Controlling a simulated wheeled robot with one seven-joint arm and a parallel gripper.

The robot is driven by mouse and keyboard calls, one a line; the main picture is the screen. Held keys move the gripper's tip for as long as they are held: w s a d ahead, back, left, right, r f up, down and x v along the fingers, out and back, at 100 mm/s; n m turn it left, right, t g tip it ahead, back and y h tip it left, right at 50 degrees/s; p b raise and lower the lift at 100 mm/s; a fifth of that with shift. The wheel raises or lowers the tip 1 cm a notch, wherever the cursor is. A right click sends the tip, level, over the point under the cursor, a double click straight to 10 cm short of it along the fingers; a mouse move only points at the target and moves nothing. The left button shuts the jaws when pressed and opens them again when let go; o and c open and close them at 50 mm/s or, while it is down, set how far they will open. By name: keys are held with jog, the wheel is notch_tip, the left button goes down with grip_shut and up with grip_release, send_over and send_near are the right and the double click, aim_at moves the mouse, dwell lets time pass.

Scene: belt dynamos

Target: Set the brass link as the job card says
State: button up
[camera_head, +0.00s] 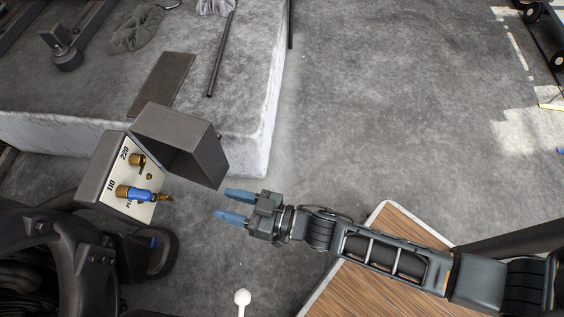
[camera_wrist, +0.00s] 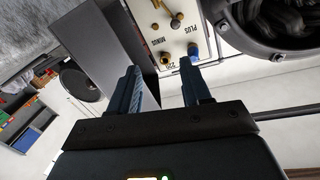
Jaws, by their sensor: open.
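A terminal panel (camera_head: 144,177) with a pale face stands left of my gripper in the head view, marked 220 above and 110 below; a third marking is partly hidden. It carries brass studs, one beside 220 (camera_head: 136,160). A blue-sleeved piece with brass ends (camera_head: 141,195), apparently the link, lies by the 110 mark; its exact seating is unclear. In the wrist view the panel (camera_wrist: 176,42) is beyond the fingertips, with a blue part (camera_wrist: 193,51) near the right finger. My gripper (camera_head: 228,204) is open and empty, right of the panel and apart from it. No job card is readable.
A dark open cover (camera_head: 180,145) stands beside the panel, close to my gripper. Dark round machinery (camera_head: 60,250) is at lower left. A concrete plinth (camera_head: 265,110) lies behind, with a rod and cloths on it. A wooden-topped table (camera_head: 355,290) is under my arm.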

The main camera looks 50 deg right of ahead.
jog(key=s+d+r+h, duration=0.1)
jog(key=s+d+r, duration=0.1)
jog(key=s, duration=0.3)
jog(key=s+d+r+m+h, duration=0.1)
jog(key=s+d+r+h, duration=0.1)
jog(key=s+d+r, duration=0.1)
jog(key=shift+s+d, duration=0.65)
jog(key=shift+s, duration=0.3)
